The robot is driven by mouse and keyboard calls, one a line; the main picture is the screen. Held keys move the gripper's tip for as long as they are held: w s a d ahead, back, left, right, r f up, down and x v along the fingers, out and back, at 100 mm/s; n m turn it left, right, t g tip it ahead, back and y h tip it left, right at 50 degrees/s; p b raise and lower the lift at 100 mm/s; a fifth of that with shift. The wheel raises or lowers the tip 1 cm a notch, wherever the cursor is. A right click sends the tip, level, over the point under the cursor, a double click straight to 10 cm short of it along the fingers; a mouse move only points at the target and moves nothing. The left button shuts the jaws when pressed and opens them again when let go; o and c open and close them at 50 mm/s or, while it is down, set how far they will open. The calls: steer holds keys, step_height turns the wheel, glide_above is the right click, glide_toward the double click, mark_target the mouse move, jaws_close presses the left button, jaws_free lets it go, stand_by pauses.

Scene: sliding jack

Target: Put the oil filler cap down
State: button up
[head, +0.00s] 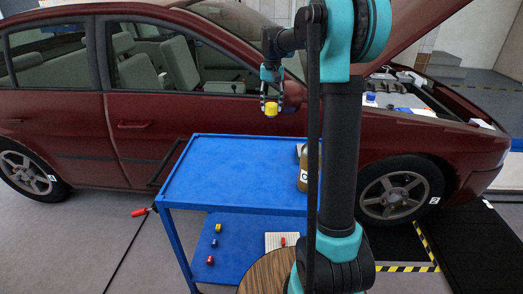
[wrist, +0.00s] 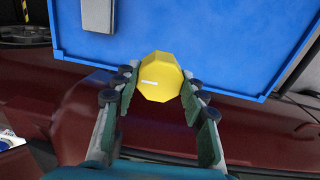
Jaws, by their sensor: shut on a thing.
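The oil filler cap (head: 271,109) is yellow and faceted, with a small white mark on its top in the wrist view (wrist: 160,77). My gripper (head: 270,101) is shut on it, with one finger on each side of the cap in the wrist view (wrist: 158,88). The cap hangs in the air in front of the red car's side, beyond the far edge of the blue cart's top (head: 235,170). In the wrist view the blue top (wrist: 200,30) lies below and past the cap.
A brown bottle (head: 303,172) stands at the cart top's right side, partly behind my arm. Small coloured objects (head: 214,242) lie on the lower shelf. The red car (head: 150,125) stands behind, its bonnet (head: 415,25) raised.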

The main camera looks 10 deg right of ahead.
mark_target(270, 114)
steer(key=shift+w+a+f, duration=0.1)
steer(key=shift+f, duration=4.15)
steer(key=shift+a+f, duration=0.1)
steer(key=shift+f, duration=4.1)
steer(key=o, duration=1.4)
steer(key=shift+f, duration=0.1)
step_height(270, 114, up, 12)
steer(key=shift+r, duration=0.15)
